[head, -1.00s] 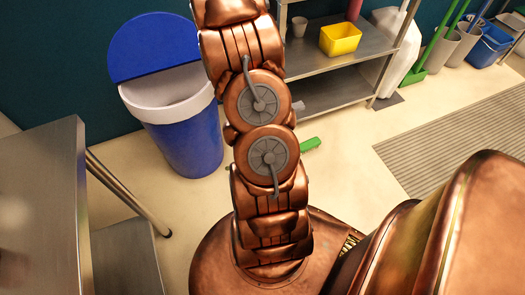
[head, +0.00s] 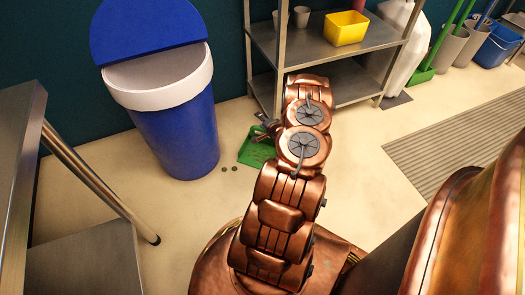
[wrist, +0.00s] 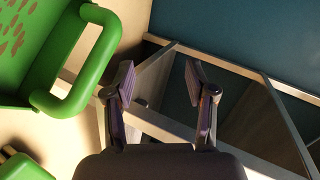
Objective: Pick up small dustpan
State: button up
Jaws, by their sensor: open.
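The small green dustpan (head: 256,151) lies on the floor between the blue bin and the metal shelf, partly hidden by my arm in the head view. In the wrist view the dustpan (wrist: 30,50) fills the upper left, with brown specks on its pan and its looped handle (wrist: 98,60) towards the fingers. My gripper (wrist: 160,82) is open and empty, with the handle just left of its left finger and not between the fingers. In the head view my gripper (head: 265,129) shows small beside the dustpan's far edge, partly hidden by my arm.
A blue bin (head: 178,135) with a white rim stands left of the dustpan. A metal shelf (head: 335,55) with a yellow container (head: 346,28) stands close behind. Another green piece (wrist: 22,168) shows lower left in the wrist view. Small dark bits (head: 230,169) lie on the floor.

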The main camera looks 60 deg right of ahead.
aim_at(262, 131)
jog(key=s+f+m+b, duration=0.1)
jog(key=f, duration=0.1)
jog(key=s+f+m+t+h+b, duration=0.1)
jog(key=f, duration=0.2)
jog(key=s+a+f+m+t+b, duration=0.1)
jog(key=f, duration=0.1)
jog(key=shift+s+f, duration=0.15)
jog(key=shift+s, duration=0.1)
jog(key=shift+m+t+h, duration=0.4)
jog(key=shift+m+h, duration=0.1)
jog(key=shift+m, duration=0.3)
jog(key=shift+w+d+f+b, duration=0.35)
jog(key=shift+w+d+b, duration=0.1)
jog(key=shift+w+b, duration=0.25)
jog(key=shift+w+d+f+b, duration=0.35)
jog(key=shift+w+d+b, duration=0.05)
jog(key=shift+w+b, duration=0.35)
jog(key=shift+w+d+f+b, duration=0.35)
jog(key=shift+w+d+b, duration=0.1)
jog(key=shift+w+b, duration=0.25)
jog(key=shift+x, duration=0.8)
jog(key=shift+r, duration=0.1)
jog(key=shift+c, duration=0.4)
grip_shut()
